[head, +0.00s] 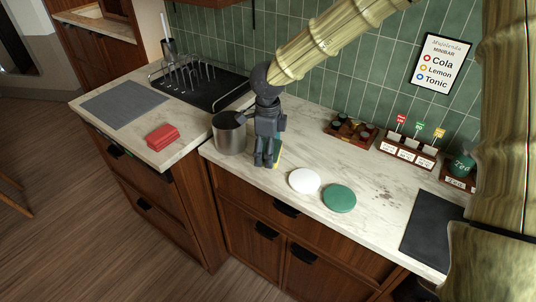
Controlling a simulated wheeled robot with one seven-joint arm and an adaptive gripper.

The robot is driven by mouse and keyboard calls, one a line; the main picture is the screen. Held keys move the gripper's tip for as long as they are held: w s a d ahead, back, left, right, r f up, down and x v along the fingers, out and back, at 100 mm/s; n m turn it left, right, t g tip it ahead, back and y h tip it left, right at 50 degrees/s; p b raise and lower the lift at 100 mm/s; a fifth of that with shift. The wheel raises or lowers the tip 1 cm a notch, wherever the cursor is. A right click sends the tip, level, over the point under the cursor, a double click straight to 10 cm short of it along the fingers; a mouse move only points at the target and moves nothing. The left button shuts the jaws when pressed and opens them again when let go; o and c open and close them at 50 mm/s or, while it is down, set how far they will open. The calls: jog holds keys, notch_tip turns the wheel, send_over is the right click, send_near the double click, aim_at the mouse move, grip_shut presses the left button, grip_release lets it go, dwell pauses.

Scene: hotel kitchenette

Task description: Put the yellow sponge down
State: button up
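My gripper (264,163) points down over the counter, just right of the steel pot. The yellow sponge (277,157), with a green side, shows as a narrow strip at the right edge of the fingers. Most of it is hidden behind them. It looks upright on edge, with the fingers shut on it. Its lower edge is close to the counter top (240,172); I cannot tell whether it touches.
The steel pot (228,136) stands close left of my gripper. A white disc (304,180) and a green disc (339,198) lie to the right. A red block (162,137), grey mat (124,103) and dish rack (185,75) are left. A wooden box (350,130) stands by the wall.

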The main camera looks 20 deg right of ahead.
jog(key=shift+w+d+f, duration=0.15)
jog(key=shift+w+f, duration=0.05)
jog(key=shift+w, duration=0.1)
jog(key=shift+f+p, duration=0.4)
jog(key=shift+f, duration=1.15)
jog(key=shift+f, duration=0.1)
jog(key=o, duration=0.9)
jog(key=shift+o, duration=0.2)
notch_tip(320, 180, up, 12)
jog(key=shift+r+b, duration=0.1)
jog(key=shift+b, duration=0.45)
